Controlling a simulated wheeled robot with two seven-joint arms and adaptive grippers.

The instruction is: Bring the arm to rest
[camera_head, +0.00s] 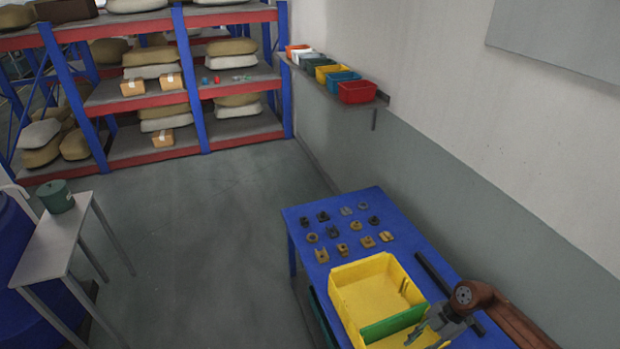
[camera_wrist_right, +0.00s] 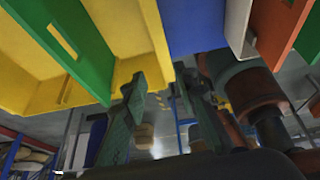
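My right gripper (camera_head: 425,335) reaches in from the right in the head view, by the near right corner of a yellow bin (camera_head: 346,317) with a green divider (camera_head: 394,325). That view also shows the yellow bin (camera_wrist_right: 105,25) and the green divider (camera_wrist_right: 78,45) near the fingertips. I cannot tell whether the fingers touch the bin. My left gripper is not in view.
The bin stands on a blue table (camera_head: 292,222) with several small metal parts (camera_head: 333,231) behind it. A dark bar (camera_head: 436,274) lies right of the bin, near the wall. Colored bins (camera_head: 357,92) sit on a wall shelf. Floor (camera_head: 200,240) left of the table is clear.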

